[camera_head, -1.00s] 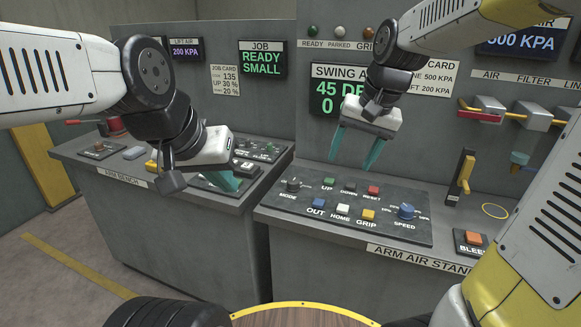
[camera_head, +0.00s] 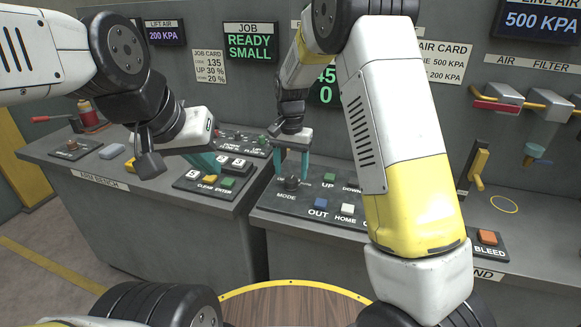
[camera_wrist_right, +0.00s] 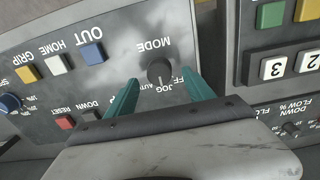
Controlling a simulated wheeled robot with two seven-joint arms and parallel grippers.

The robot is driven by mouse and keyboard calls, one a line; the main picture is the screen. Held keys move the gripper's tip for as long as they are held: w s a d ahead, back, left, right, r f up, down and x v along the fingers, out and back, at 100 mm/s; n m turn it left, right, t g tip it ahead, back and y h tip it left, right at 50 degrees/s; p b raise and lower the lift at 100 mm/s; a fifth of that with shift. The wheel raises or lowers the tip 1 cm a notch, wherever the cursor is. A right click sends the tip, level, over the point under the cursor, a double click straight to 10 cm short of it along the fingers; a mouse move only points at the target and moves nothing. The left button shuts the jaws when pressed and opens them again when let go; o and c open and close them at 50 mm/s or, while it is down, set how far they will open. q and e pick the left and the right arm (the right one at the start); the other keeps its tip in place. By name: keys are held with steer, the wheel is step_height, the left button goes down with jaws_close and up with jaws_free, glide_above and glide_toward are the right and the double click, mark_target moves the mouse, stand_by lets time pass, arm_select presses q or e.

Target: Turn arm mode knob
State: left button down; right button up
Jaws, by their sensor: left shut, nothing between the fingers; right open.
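The black mode knob (camera_head: 291,183) stands at the left end of the arm air stand's control panel. In the right wrist view the mode knob (camera_wrist_right: 160,72) lies between the fingertips, above the word JOG, with MODE lettered on its other side. My right gripper (camera_head: 291,170) is open, pointing down, with one teal finger on each side of the knob. In the right wrist view my right gripper (camera_wrist_right: 163,82) shows a gap between fingers and knob. My left gripper (camera_head: 212,166) is shut and empty over the arm bench's keypad at the left.
Close to the knob are the green UP button (camera_head: 328,179), blue OUT button (camera_head: 320,204) and white HOME button (camera_head: 348,209). The arm bench keypad (camera_head: 205,181) stands to the left. My right arm hides the panel's right part. An orange BLEED button (camera_head: 487,237) is further right.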

mark_target(291, 179)
steer(key=shift+f, duration=1.6)
jaws_close()
steer(key=n, duration=0.4)
steer(key=shift+r+n, duration=0.1)
steer(key=shift+n, duration=0.2)
steer(key=n, duration=0.4)
steer(key=shift+n, duration=0.3)
